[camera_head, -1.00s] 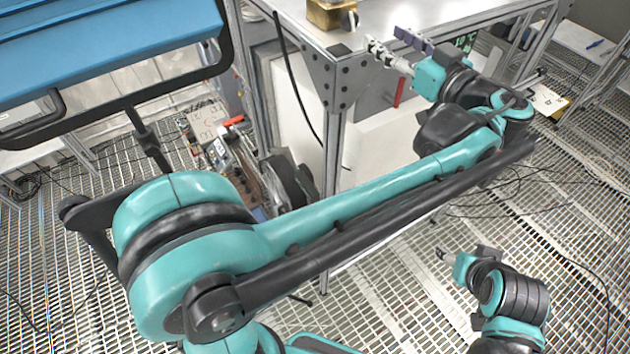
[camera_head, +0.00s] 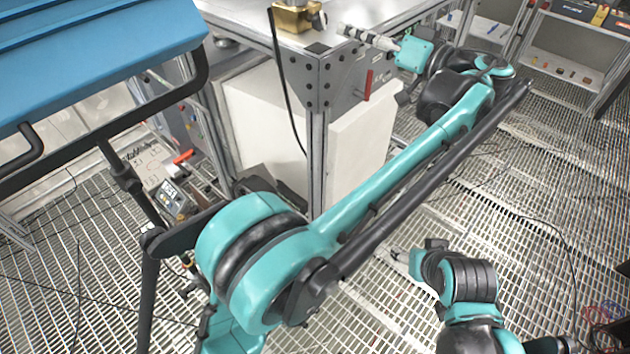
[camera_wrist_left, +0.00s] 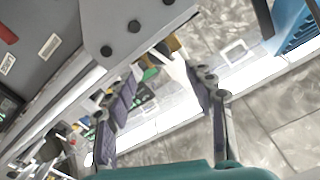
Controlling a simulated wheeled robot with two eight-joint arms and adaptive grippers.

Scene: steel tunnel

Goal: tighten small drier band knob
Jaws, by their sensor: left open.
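The small drier band knob cannot be made out for certain. A brass block (camera_head: 291,18) with a small dark and pale knob-like part (camera_head: 319,19) at its right side stands on the steel table top. My left gripper (camera_head: 345,31) is just right of it, at the table's corner edge, apart from it. In the head view its fingers line up edge-on. In the left wrist view my left gripper (camera_wrist_left: 165,90) shows two spread fingers with nothing between them. My right gripper (camera_head: 393,257) is low over the grating floor, far from the table; its fingers are too small to read.
The steel table (camera_head: 350,20) has a bolted corner post and a red handle (camera_head: 368,84) on its side. A white box (camera_head: 355,150) stands under it. A blue panel (camera_head: 90,45) fills the upper left. Grating floor at the lower right is mostly free, with cables.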

